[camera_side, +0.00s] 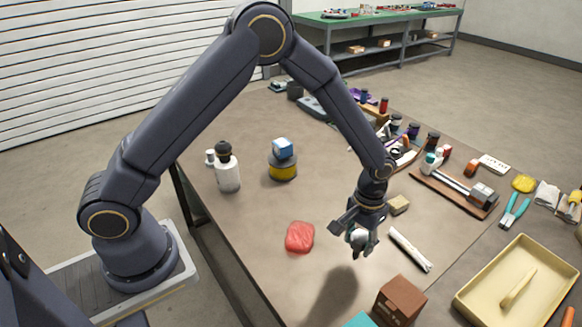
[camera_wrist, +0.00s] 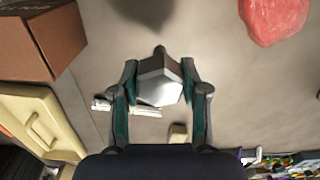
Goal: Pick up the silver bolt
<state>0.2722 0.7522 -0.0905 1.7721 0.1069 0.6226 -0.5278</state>
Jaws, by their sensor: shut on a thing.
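The silver bolt (camera_wrist: 160,82) sits between the two fingers of my gripper (camera_wrist: 160,88) in the wrist view, with its hexagonal head toward the camera. My gripper is shut on it. In the side view my gripper (camera_side: 360,240) points down and is raised above the table, with its shadow on the tabletop to the lower left. Only a little of the bolt (camera_side: 357,236) shows there between the fingers. The rest of it is hidden by them.
A red lump (camera_side: 299,237) lies left of my gripper. A white roll (camera_side: 410,249) and a tan block (camera_side: 399,204) lie to its right. A brown box (camera_side: 399,301) and a cream tray (camera_side: 466,300) stand in front. The table's middle left is mostly clear.

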